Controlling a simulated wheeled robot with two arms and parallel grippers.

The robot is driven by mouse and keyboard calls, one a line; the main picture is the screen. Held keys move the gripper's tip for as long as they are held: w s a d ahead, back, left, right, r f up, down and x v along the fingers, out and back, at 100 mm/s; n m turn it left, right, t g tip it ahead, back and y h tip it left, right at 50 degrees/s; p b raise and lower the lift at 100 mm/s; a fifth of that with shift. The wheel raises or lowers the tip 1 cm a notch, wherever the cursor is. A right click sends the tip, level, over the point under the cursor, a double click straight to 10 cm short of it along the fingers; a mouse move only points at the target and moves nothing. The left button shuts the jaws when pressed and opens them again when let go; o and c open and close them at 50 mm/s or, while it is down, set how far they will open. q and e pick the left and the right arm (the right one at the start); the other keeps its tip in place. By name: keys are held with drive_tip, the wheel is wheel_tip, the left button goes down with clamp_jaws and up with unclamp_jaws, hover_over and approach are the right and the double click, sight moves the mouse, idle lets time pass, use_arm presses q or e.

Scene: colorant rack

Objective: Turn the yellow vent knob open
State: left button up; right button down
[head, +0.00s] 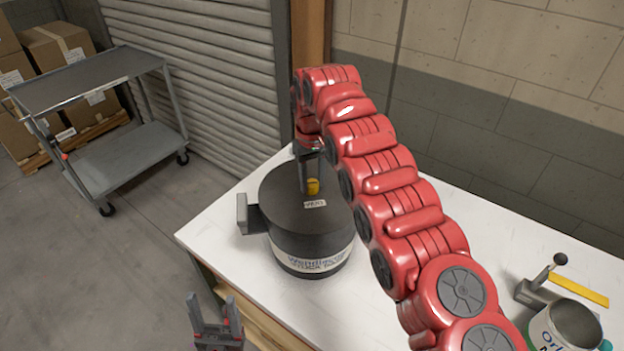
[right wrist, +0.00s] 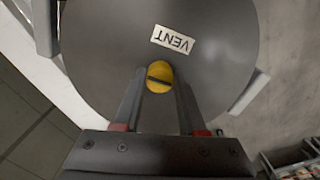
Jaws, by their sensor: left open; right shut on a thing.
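The yellow vent knob (head: 313,186) sits on top of a dark grey drum (head: 290,240), beside a white VENT label (head: 315,204). In the right wrist view the knob (right wrist: 159,76) shows a dark slot running across it, roughly level in that picture. My right gripper (right wrist: 160,85) is shut on the knob, one finger on each side; in the head view it points down onto the drum lid and partly hides the knob. My left gripper (head: 212,300) is open and empty, low in front of the table's left edge, apart from the drum.
The drum stands on a white table (head: 215,230), with grey handles at its sides. A can (head: 565,328) and a grey device with a black ball-ended lever and yellow strip (head: 580,288) are at the right. A grey cart (head: 130,155) and boxes stand on the floor at left.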

sight(312, 184)
drive_tip(key=shift+r, duration=0.1)
idle(0.3)
drive_tip(key=shift+c, duration=2.3)
unclamp_jaws()
drive_tip(key=shift+r, duration=0.55)
wheel_tip(312, 184, up, 16)
drive_tip(key=p, duration=1.5)
drive_tip(key=shift+r, duration=0.15)
drive_tip(key=shift+s, duration=0.1)
